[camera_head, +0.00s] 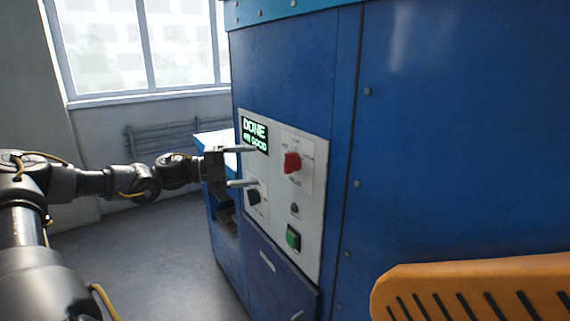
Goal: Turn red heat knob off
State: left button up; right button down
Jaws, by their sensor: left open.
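The red heat knob (292,162) sits on the upper right part of a pale control panel (312,235) on the blue machine. Markings surround it, too small to read. My left gripper (250,166) is open and empty, its two fingers one above the other, pointing right. It is left of the red knob in the picture, apart from it, in front of the display and a black knob. My right gripper does not show.
A green-lit display (255,134) reads DONE and a second line that seems to say GOOD. Below are a black knob (253,197) and a green button (293,238). An orange slotted part (480,285) fills the lower right. Open floor (150,265) lies left of the blue machine (450,130).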

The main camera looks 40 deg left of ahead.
aim_at(286, 173)
pick_arm(q)
jog(key=shift+p+x, duration=2.8)
jog(key=shift+x, duration=2.5)
